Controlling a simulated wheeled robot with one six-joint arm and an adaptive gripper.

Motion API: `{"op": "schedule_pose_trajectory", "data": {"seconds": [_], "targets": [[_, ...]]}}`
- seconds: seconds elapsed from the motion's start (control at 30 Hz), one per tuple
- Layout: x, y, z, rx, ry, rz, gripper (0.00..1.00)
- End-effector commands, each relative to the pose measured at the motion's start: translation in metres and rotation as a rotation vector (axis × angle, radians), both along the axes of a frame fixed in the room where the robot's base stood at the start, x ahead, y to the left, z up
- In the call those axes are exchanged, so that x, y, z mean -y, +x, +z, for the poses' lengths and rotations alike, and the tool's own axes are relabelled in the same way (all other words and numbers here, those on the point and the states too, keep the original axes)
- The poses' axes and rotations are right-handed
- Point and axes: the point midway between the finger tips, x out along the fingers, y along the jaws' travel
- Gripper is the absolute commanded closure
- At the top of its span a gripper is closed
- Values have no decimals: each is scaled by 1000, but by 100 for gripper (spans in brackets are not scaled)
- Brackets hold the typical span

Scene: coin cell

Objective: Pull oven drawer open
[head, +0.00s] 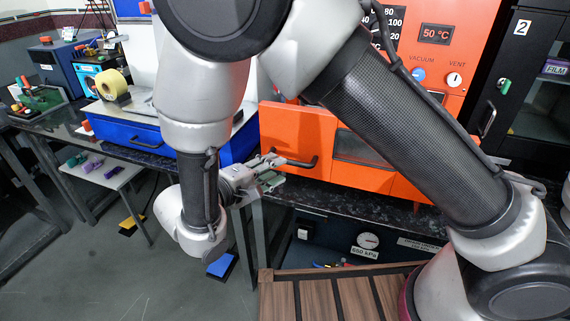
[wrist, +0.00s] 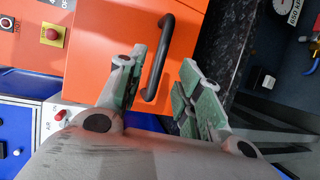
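The orange oven (head: 430,75) stands on a dark speckled counter, with its orange drawer front (head: 285,125) low on the left. A black bar handle (head: 300,163) sits on that front, and it also shows in the wrist view (wrist: 160,58). My gripper (head: 272,172) is at the handle's left end. In the wrist view my gripper (wrist: 162,80) is open, with green-padded fingers on either side of the handle's near end. A gap shows between the handle and each finger. I cannot tell whether the drawer is shut fully.
The dark counter (head: 370,207) runs below the oven. A blue drawer unit (head: 130,132) stands at left on the counter. A slatted wooden surface (head: 330,295) lies below, near my base. A black cabinet (head: 540,100) stands at right. Open floor shows at lower left.

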Motion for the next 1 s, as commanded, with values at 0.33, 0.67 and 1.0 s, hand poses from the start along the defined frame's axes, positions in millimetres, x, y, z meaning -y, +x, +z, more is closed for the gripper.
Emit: {"op": "schedule_pose_trajectory", "data": {"seconds": [0.33,0.67,1.0], "targets": [[-35,-35,9,0,0,0,65],[-37,-37,10,0,0,-1,65],[-36,-39,2,-126,-78,20,65]]}}
